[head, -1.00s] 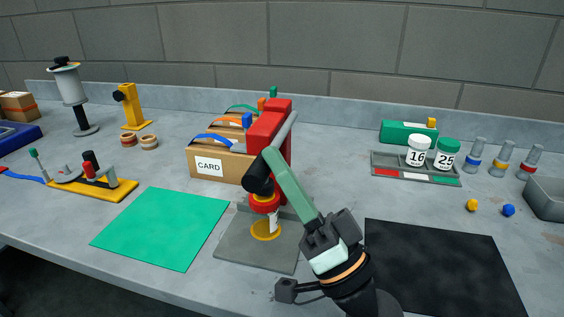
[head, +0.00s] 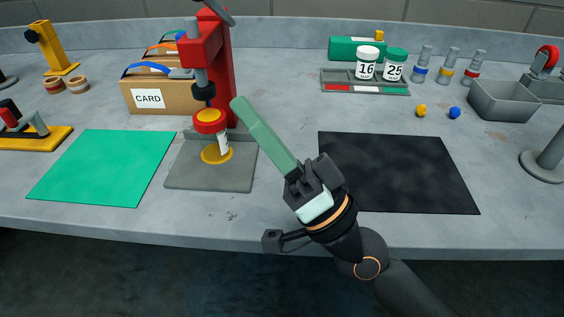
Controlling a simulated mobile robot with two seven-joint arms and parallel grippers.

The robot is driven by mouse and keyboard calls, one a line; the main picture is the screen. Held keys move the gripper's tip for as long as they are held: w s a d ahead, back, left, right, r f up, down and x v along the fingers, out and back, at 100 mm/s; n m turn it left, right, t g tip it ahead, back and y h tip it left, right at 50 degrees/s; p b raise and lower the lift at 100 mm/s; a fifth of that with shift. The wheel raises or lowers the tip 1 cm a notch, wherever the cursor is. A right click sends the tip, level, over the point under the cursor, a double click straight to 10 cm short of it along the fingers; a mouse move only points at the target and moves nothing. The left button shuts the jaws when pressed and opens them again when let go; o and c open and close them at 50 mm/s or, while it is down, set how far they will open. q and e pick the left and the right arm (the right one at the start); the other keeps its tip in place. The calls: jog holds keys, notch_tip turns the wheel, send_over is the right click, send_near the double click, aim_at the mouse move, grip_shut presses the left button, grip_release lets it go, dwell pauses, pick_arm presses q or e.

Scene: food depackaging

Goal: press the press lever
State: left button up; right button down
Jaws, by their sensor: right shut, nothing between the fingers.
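The press has a red frame (head: 225,75) on a grey base plate (head: 205,177). Its grey press lever (head: 217,11) is at the top edge, angled up, and its upper end is cut off by the frame. A grey ram with a black pad (head: 204,91) hangs just above a red-and-yellow item (head: 210,121) with a white label, over a yellow ring (head: 217,154). I cannot tell whether pad and item touch. My right gripper (head: 241,104), with long green fingers, is shut and empty, right of the item and below the lever, apart from it. My left gripper is out of view.
A green mat (head: 105,165) lies left and a black mat (head: 400,170) right. CARD boxes (head: 150,97) stand behind the press on the left. A grey bin (head: 505,100) is far right.

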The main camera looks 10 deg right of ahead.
pick_arm(q)
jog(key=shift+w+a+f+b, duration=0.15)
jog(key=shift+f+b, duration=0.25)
jog(key=shift+b, duration=0.2)
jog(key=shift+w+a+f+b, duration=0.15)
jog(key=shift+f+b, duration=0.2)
jog(key=shift+b, duration=0.25)
pick_arm(e)
jog(key=v, duration=0.6)
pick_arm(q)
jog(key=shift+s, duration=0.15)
pick_arm(e)
jog(key=shift+s+d, duration=0.1)
jog(key=shift+s, duration=0.1)
